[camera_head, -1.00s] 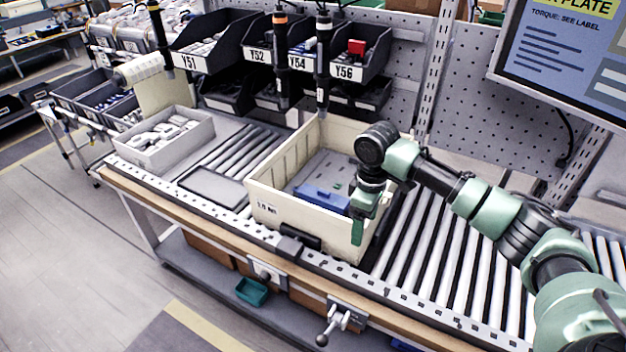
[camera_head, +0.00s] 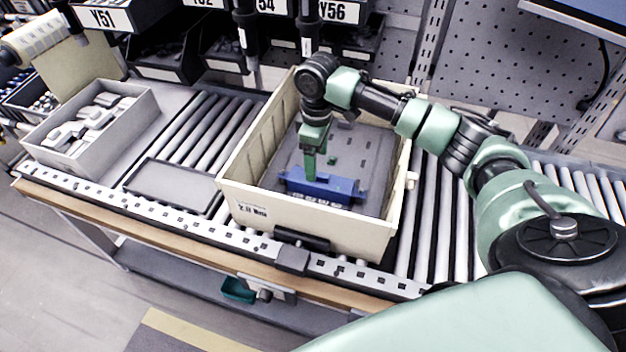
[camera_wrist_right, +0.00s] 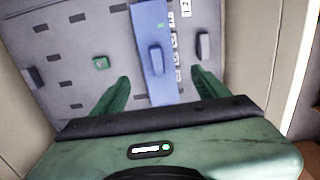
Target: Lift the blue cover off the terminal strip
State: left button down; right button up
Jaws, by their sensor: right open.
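The blue cover (camera_head: 322,186) lies in the cream tote on its grey bottom panel, near the front wall. It also shows in the right wrist view (camera_wrist_right: 153,40), a blue strip with a raised grip running up between the fingers. The terminal strip is hidden beneath it, apart from pale marked blocks (camera_wrist_right: 176,62) along one edge. My right gripper (camera_head: 311,172) points down over the cover's left part. In the right wrist view its green fingers (camera_wrist_right: 158,88) stand apart, one on each side of the cover, with no clear contact. My left gripper is not in view.
The cream tote's walls (camera_head: 308,222) surround the work on all sides. Overhead tools (camera_head: 308,30) hang behind it. A grey bin of white parts (camera_head: 92,125) and a dark flat tray (camera_head: 172,186) sit to the left.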

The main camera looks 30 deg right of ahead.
aim_at(317, 182)
jog(key=shift+w+f+b, duration=0.25)
jog(key=shift+f+b, duration=0.3)
jog(key=shift+f, duration=0.3)
jog(key=shift+w+f, duration=0.3)
jog(key=shift+f, duration=0.95)
jog(key=f, duration=0.2)
jog(key=s+f+p, duration=0.1)
jog(key=f, duration=0.1)
jog(key=shift+s+d+f, duration=0.1)
jog(key=shift+d+f, duration=0.05)
jog(key=shift+f, duration=0.55)
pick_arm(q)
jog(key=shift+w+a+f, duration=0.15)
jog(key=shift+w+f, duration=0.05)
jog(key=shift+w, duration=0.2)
pick_arm(e)
grip_shut()
